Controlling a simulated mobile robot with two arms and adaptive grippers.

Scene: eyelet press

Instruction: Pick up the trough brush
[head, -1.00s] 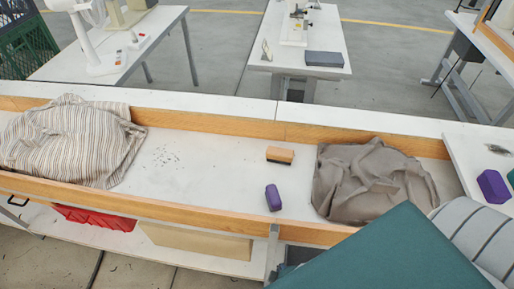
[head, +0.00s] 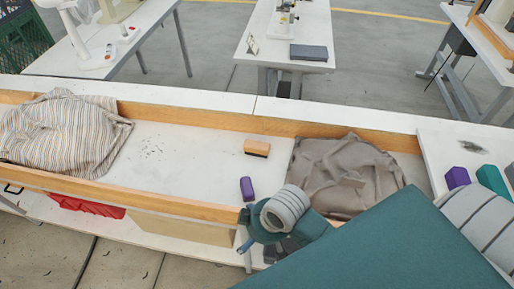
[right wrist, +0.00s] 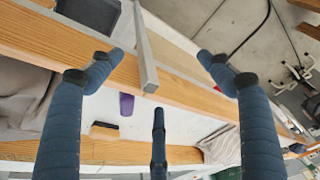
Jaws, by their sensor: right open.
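The trough brush (head: 257,147), a wooden block with a dark bristle side, lies in the white trough near its back wall, left of the grey cloth. It also shows in the right wrist view (right wrist: 103,132). My right gripper (head: 246,246) is at the trough's front edge, nearer to me than the brush and apart from it. In the right wrist view my right gripper (right wrist: 158,57) is open and empty, its blue fingers spread. My left gripper is not in view.
A purple block (head: 247,188) lies in the trough between the brush and the front wooden rail (head: 150,203). A grey cloth (head: 340,180) is at right, a striped cloth (head: 62,135) at left. A grey bar (right wrist: 146,50) crosses near the fingers.

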